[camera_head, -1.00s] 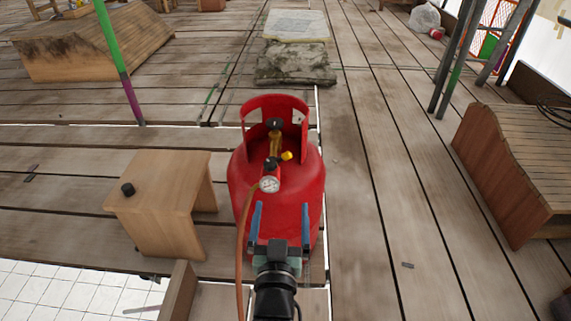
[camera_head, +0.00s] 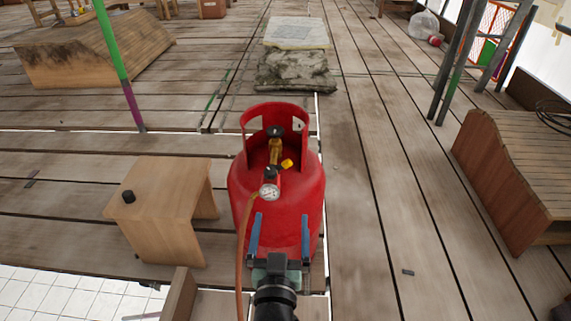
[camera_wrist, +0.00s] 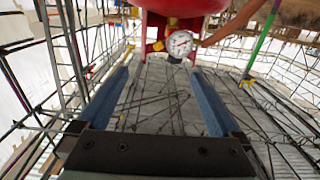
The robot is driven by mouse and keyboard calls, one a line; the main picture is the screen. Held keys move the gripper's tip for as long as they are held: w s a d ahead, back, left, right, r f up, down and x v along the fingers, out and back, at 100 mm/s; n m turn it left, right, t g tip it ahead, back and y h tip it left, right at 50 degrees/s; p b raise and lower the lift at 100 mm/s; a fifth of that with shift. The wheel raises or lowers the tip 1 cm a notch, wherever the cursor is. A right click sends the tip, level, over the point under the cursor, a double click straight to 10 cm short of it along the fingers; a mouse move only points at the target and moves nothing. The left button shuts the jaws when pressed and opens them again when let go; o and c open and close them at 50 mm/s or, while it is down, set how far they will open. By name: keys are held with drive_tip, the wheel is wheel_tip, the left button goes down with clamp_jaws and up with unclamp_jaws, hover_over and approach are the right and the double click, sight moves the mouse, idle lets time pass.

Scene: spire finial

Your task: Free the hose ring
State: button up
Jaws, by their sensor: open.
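A red gas cylinder (camera_head: 290,205) stands upright on the planks, with an open red collar (camera_head: 275,113) around its top. Inside the collar is a brass valve (camera_head: 275,150) with a yellow piece. A round white gauge (camera_head: 269,192) sits in front of it and also shows in the wrist view (camera_wrist: 180,43). An orange-brown hose (camera_head: 241,250) hangs from beside the gauge down the cylinder's left front. I cannot make out a separate ring on it. My gripper (camera_head: 281,217) is open and empty, its blue fingers apart in front of the cylinder and below the gauge.
A wooden stool (camera_head: 165,190) with a black knob (camera_head: 128,196) stands left of the cylinder. A green and purple pole (camera_head: 117,65) rises behind it. A slatted wooden piece (camera_head: 515,160) is at the right. Planks right of the cylinder are mostly clear.

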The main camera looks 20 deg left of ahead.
drive_tip(key=p+v, duration=0.3)
drive_tip(key=v, duration=0.5)
drive_tip(key=w+d+r+m+t+h+p, duration=0.1)
drive_tip(key=w+d+r+t+p, duration=0.1)
drive_tip(key=r, duration=1.1)
drive_tip(key=w+d+r+t+p, duration=0.1)
drive_tip(key=w+d+r+t, duration=0.1)
drive_tip(key=r, duration=1)
drive_tip(key=w+d+r+m+t+h+p, duration=0.1)
drive_tip(key=w+d+r+t+p, duration=0.15)
drive_tip(key=r, duration=1.05)
drive_tip(key=s+d+r+t+h+p, duration=0.15)
drive_tip(key=s+r, duration=0.25)
drive_tip(key=r, duration=0.5)
drive_tip(key=s+d+r+m+t+h+p, duration=0.15)
drive_tip(key=s+r, duration=0.25)
drive_tip(key=r, duration=0.6)
drive_tip(key=s+d+r+t+p, duration=0.1)
drive_tip(key=s+d+r+p, duration=0.15)
drive_tip(key=r, duration=0.65)
wheel_tip(320, 180, up, 35)
drive_tip(key=p, duration=3.5)
drive_tip(key=shift+s+r+p, duration=0.2)
drive_tip(key=shift+s+p, duration=0.05)
drive_tip(key=shift+p, duration=0.05)
